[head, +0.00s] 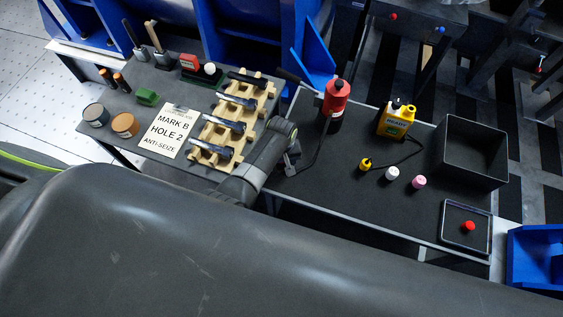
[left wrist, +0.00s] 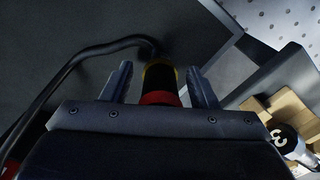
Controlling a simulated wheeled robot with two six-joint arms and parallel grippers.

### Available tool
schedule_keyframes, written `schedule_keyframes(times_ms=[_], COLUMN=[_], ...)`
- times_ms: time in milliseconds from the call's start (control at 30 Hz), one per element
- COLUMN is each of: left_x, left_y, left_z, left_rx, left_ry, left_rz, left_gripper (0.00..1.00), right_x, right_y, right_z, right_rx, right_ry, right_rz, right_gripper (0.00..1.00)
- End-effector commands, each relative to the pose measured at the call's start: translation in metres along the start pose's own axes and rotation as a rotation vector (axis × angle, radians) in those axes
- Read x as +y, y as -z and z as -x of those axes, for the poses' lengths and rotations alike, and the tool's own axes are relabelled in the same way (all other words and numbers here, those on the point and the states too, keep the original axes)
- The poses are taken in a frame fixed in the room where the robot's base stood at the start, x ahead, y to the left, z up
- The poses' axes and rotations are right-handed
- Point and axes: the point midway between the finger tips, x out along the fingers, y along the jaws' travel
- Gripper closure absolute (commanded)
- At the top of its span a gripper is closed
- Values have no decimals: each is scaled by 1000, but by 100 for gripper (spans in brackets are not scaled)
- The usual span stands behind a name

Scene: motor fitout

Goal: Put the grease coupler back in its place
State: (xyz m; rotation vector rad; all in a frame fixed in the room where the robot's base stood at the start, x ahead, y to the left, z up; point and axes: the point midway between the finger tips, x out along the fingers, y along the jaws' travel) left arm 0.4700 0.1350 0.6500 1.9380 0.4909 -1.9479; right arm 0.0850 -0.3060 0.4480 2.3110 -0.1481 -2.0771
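A coupler (left wrist: 160,78) with a dark end, a brass-coloured ring and a red part shows in the left wrist view. My left gripper (left wrist: 160,80) has one finger on each side of it, with narrow gaps visible between. In the head view my left gripper (head: 290,160) is low over the dark bench, just right of the wooden rack, and hides the coupler. A black hose (head: 322,145) runs from the red canister (head: 335,98) down toward the gripper; it also curves beside the coupler in the left wrist view (left wrist: 70,65). My right gripper is not in view.
The wooden rack (head: 212,150) holds several dark tools close left of the gripper. A yellow jug (head: 396,120), a yellow-tipped hose end (head: 365,164), white (head: 392,173) and pink (head: 419,181) pieces, a black bin (head: 437,149) and a tray (head: 452,236) are to the right.

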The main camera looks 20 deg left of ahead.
Motion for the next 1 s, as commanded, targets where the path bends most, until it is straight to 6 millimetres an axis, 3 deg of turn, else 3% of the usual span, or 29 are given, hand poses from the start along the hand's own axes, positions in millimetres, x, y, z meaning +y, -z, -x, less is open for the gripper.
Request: schedule_keyframes(times_ms=[267,433,1000], left_x=[0,0,1], left_y=[0,0,0], left_z=[1,15,124], left_rx=[0,1,3], left_ry=[0,-2,-3], left_rz=[0,0,1], left_gripper=[47,47,47], right_x=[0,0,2], right_y=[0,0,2], right_z=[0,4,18], right_rx=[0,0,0], right_ry=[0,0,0], right_rz=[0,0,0], right_gripper=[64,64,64])
